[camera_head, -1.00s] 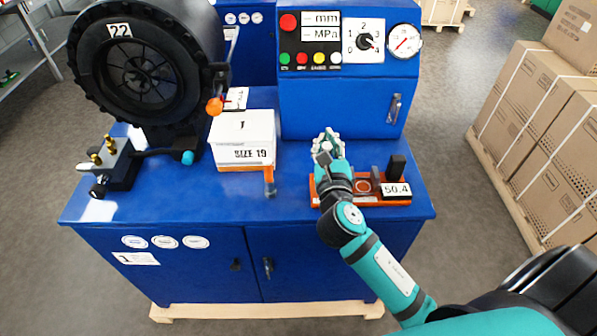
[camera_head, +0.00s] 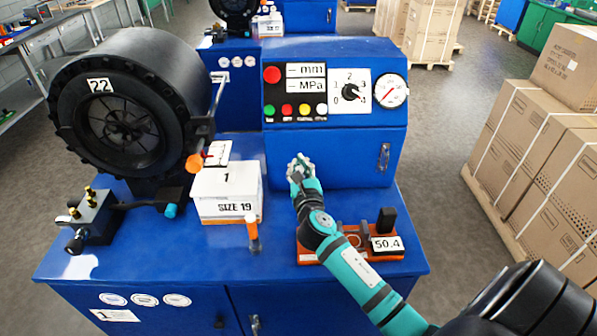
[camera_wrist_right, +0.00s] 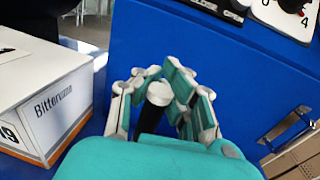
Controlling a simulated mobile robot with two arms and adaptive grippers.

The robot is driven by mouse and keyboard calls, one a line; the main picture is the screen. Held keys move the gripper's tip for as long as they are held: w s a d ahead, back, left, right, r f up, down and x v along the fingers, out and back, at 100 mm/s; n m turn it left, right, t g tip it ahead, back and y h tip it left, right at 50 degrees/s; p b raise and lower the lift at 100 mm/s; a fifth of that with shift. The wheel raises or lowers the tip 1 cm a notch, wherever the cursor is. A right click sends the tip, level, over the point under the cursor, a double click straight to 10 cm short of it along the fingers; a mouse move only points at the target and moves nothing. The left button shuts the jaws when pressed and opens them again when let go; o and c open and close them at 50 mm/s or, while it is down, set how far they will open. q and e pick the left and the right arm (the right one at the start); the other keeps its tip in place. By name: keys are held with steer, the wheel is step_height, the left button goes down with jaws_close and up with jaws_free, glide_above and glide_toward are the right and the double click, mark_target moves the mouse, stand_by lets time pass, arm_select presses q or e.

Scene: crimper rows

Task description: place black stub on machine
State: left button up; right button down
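My right gripper (camera_head: 301,172) is in front of the blue control housing, above and left of the orange tray. In the right wrist view its fingers (camera_wrist_right: 160,95) close around a black stub (camera_wrist_right: 152,118) with a pale round top. The stub stands roughly upright between the fingers; its lower part is hidden behind the hand. In the head view the hand hides the stub. The machine (camera_head: 335,165) is blue, with a large black round crimping head (camera_head: 150,95) marked 22 at left. My left gripper is not in view.
The orange tray (camera_head: 308,257) marked 50.4 carries a black block (camera_head: 387,220). Stacked cartons (camera_head: 545,150) stand at right.

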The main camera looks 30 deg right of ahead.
steer(key=shift+w+d+f, duration=0.1)
steer(key=shift+w+d, duration=0.2)
steer(key=shift+w, duration=0.2)
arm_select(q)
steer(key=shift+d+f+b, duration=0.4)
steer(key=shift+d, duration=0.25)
arm_select(e)
step_height(320, 180, down, 3)
steer(key=shift+f, duration=0.15)
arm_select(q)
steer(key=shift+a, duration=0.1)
arm_select(e)
steer(key=shift+f, duration=0.1)
steer(key=c, duration=2)
jaws_free()
steer(key=shift+s+f, duration=0.1)
steer(key=shift+c, duration=0.2)
steer(key=o, duration=0.6)
steer(key=shift+c, duration=0.2)
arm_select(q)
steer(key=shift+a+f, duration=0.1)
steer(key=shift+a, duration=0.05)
